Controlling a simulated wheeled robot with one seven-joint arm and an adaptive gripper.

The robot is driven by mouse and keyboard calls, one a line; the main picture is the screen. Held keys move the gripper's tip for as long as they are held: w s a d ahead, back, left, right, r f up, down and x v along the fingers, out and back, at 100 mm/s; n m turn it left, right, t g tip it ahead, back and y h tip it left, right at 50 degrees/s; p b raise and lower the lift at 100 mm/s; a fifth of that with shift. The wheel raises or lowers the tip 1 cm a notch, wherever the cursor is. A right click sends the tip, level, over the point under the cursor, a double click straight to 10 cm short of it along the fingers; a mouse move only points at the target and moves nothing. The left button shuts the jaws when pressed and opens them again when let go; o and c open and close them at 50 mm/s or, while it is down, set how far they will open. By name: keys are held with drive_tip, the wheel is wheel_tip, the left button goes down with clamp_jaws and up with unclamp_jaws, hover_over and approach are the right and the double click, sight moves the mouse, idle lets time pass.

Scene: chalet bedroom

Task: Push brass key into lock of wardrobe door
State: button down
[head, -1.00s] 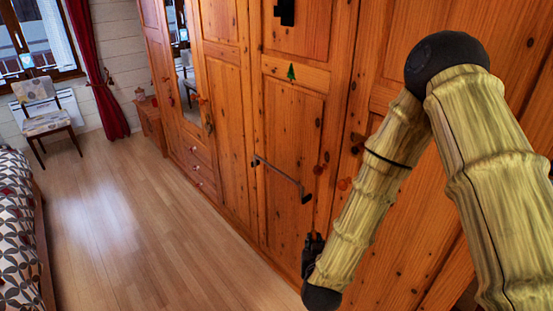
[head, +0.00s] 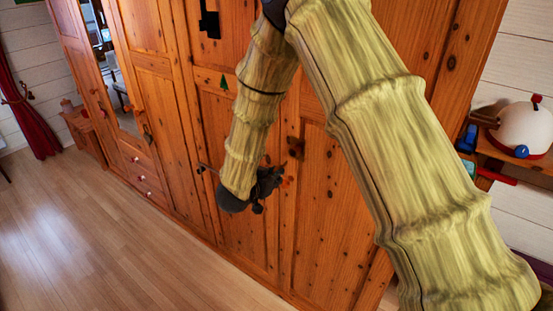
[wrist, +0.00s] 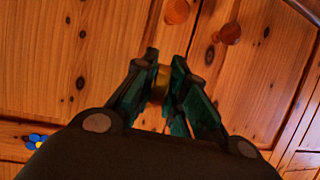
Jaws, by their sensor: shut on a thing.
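My gripper (wrist: 161,92) is shut on a small brass-coloured piece (wrist: 161,80), taken as the brass key. Only a short part shows between the fingers; its tip and its bit are hidden. In the head view my gripper (head: 266,184) is in front of the wooden wardrobe door (head: 244,226), close to the door knobs, and the key cannot be made out. In the wrist view two round wooden knobs (wrist: 177,11) (wrist: 228,34) show beyond the fingers. The lock cannot be made out in either view. I cannot tell whether the key touches the door.
A shelf (head: 500,150) with a white rounded object (head: 524,127) stands at right. The floor (head: 100,235) at left is clear.

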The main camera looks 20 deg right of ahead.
sight(283, 165)
drive_tip(key=shift+w+d+r+m+g+h+p, duration=0.1)
drive_tip(key=shift+d+r+m+g+h, duration=0.1)
drive_tip(key=shift+r, duration=0.25)
drive_tip(key=shift+w+d+r+m+g+h+p, duration=0.1)
drive_tip(key=shift+w+r+m+g+h+p, duration=0.1)
drive_tip(key=shift+r, duration=0.25)
drive_tip(key=shift+w+d+r+m+g+h+p, duration=0.1)
drive_tip(key=shift+d+r+m+g, duration=0.1)
drive_tip(key=shift+r, duration=0.25)
drive_tip(key=shift+s+a, duration=0.15)
drive_tip(key=shift+w+d, duration=1.1)
drive_tip(key=shift+d, duration=0.3)
idle(0.4)
